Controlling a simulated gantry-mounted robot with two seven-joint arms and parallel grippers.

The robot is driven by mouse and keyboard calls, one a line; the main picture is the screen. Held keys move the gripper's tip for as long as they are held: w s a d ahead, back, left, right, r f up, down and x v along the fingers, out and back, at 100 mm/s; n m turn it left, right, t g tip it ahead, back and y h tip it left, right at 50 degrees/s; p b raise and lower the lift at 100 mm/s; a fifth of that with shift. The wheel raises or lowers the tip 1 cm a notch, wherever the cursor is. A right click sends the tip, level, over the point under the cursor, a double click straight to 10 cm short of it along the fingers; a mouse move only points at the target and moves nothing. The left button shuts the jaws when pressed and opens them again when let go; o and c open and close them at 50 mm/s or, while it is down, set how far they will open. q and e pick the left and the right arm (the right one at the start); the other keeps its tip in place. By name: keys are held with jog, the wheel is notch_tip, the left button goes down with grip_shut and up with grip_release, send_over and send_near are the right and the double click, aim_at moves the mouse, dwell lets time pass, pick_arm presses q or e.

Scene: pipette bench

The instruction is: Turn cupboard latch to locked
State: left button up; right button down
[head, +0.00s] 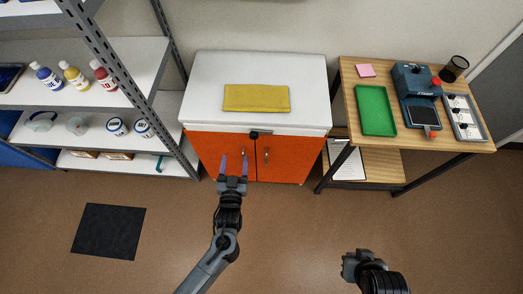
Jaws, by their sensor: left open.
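The cupboard (208,155) has orange doors and a white top, and stands at the middle of the head view. Both doors look shut. A small black latch (254,134) sits at the upper edge where the doors meet; its setting is too small to tell. A metal handle (266,156) shows on the right door. My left gripper (233,164) is open and empty in front of the left door, below and left of the latch. Its two bluish fingers point toward the cupboard. My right gripper (350,262) is at the lower right, far from the cupboard; its fingers cannot be made out.
A yellow cloth (256,98) lies on the cupboard top. A grey shelf unit (150,62) with bottles stands close on the left. A wooden table (347,72) with a green tray (386,132) stands on the right. A black mat (108,232) lies on otherwise clear floor.

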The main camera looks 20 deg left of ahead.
aim_at(254, 138)
pick_arm(q)
jog(key=w+d+f+b, duration=0.4)
jog(key=w+f+b, duration=0.1)
jog(key=f+b, duration=0.5)
jog(key=shift+t, duration=0.4)
jog(key=b+x, duration=0.1)
jog(key=x, duration=0.6)
jog(key=b+x, duration=0.1)
jog(key=x, duration=0.2)
jog(key=shift+w+r+b, duration=0.25)
jog(key=shift+w+b, duration=0.1)
pick_arm(e)
notch_tip(254, 138, down, 15)
jog(key=shift+d+f, duration=0.15)
jog(key=shift+d, duration=0.15)
pick_arm(q)
jog(key=shift+c, duration=0.3)
grip_shut()
